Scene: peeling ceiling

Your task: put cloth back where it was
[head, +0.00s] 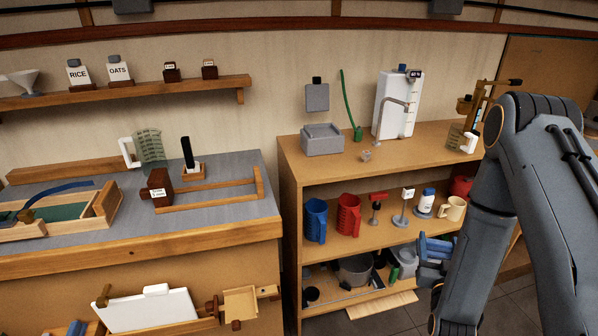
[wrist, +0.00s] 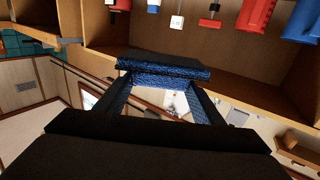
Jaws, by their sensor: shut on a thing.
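A dark blue, woven-looking cloth (wrist: 165,72) spans the tips of my gripper (wrist: 160,100) in the wrist view. My gripper is shut on it, though the fingers themselves are hard to separate from the blue. In the head view the blue cloth (head: 436,248) shows in front of the right end of the shelf unit, left of my arm. It is between the heights of the middle and lower shelves. My fingertips are mostly hidden there. I cannot tell whether the cloth touches the shelf.
A pot (head: 355,270) and other items crowd the lower shelf. A grey-topped bench (head: 225,170) stands left. Floor shows at the lower right.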

